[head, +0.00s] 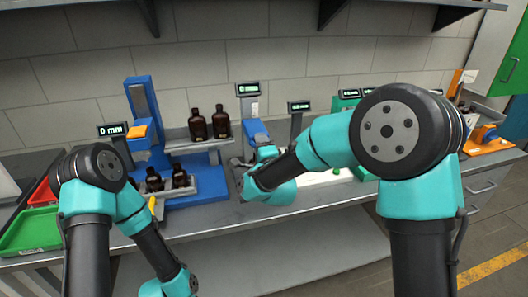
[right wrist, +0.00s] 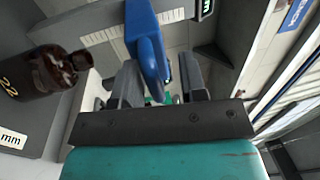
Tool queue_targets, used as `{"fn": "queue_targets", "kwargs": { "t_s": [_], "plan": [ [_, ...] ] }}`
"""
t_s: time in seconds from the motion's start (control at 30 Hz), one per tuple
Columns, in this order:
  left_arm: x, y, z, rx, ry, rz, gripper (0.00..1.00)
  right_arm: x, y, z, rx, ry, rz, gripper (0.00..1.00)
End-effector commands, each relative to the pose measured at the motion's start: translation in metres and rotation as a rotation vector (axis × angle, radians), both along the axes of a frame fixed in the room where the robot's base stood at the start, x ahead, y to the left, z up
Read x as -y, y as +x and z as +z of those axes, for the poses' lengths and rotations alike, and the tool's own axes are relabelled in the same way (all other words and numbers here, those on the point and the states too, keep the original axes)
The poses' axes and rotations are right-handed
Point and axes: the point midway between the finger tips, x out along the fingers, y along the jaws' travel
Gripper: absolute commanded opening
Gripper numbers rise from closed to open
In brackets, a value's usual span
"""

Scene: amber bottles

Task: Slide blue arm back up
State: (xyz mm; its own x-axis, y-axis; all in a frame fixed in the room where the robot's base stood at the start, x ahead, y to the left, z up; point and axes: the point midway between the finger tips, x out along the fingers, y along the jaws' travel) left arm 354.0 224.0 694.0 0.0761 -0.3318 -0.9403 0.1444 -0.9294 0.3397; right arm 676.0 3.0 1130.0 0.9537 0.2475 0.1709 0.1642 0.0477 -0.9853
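The blue arm (head: 256,131) sticks out from a station with a lit display (head: 248,89) near the middle of the bench in the head view. In the right wrist view the blue arm (right wrist: 147,40) reaches down into the space between the fingers of my right gripper (right wrist: 160,75). The fingers are spread, with a visible gap on the right side of the blue arm. Whether the left finger touches it I cannot tell. In the head view my right gripper (head: 238,172) is partly hidden by its own wrist. My left arm hangs at the lower left, its gripper out of frame.
Brown bottles (head: 209,124) stand on a grey shelf, with more below (head: 167,180), beside a tall blue column (head: 141,97). A green tray (head: 32,230) sits at far left.

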Motion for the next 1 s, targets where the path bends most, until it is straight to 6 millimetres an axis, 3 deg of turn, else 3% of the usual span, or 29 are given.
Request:
{"fn": "queue_targets", "kwargs": {
  "t_s": [0.27,1.0],
  "plan": [
    [0.0,0.0,0.0,0.0,0.0,0.0,0.54,0.006,-0.022,-0.004,-0.003,-0.001,0.0,0.39],
    [0.0,0.0,0.0,0.0,0.0,0.0,0.54,0.038,-0.151,-0.027,0.001,0.0,0.002,0.39]
  ]
}}
